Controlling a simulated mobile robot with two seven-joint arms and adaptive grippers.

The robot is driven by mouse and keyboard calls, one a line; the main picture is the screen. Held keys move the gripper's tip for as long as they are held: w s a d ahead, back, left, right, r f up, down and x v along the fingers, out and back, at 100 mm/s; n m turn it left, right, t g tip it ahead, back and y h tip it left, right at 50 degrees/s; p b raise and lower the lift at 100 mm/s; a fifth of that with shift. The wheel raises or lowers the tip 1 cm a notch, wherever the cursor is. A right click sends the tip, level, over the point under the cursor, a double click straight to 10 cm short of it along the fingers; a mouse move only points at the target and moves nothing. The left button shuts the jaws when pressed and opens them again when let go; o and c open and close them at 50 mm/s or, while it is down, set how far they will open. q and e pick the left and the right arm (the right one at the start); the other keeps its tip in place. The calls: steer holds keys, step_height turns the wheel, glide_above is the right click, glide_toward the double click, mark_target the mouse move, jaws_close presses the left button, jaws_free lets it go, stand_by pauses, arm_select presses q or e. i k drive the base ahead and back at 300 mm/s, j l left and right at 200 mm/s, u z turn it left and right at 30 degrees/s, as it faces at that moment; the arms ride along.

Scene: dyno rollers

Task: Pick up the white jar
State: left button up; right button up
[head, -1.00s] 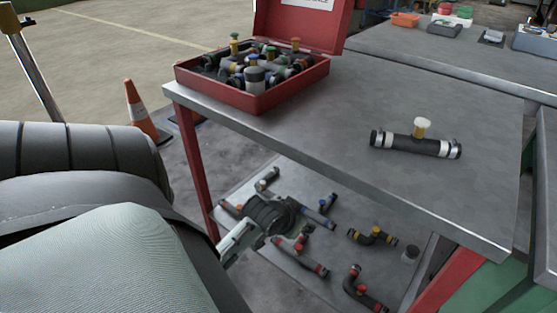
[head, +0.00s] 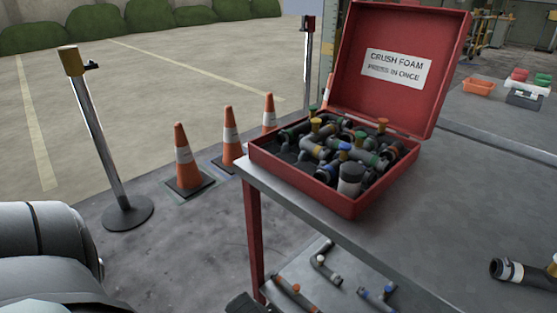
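A small jar (head: 350,178) with a pale, whitish top and a darker lower part stands in the near corner of the open red case (head: 310,192), among dark pipe fittings. It is the only whitish jar I can make out. My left arm shows at the lower left, away from the case. A dark part at the bottom edge, below the table corner, may belong to my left gripper; its fingers are not visible. My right gripper is not in view.
The case stands on a grey table (head: 440,215), its labelled lid (head: 395,65) raised behind. A fitting (head: 515,271) lies at the right. More fittings lie on the lower shelf. Traffic cones (head: 185,160) and a post (head: 100,140) stand left. The tabletop between case and right fitting is clear.

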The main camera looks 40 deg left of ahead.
mark_target(352, 173)
steer(key=i+u, duration=0.15)
steer(key=u, duration=0.7)
steer(key=j+z, duration=0.15)
steer(key=z, duration=0.35)
steer(key=i+j+z, duration=0.1)
steer(key=z, duration=0.4)
steer(key=j+z, duration=0.25)
steer(key=z, duration=0.2)
steer(key=k+j+u, duration=0.2)
steer(key=j, duration=0.2)
steer(key=i+l+z, duration=0.15)
steer(key=l, duration=0.2)
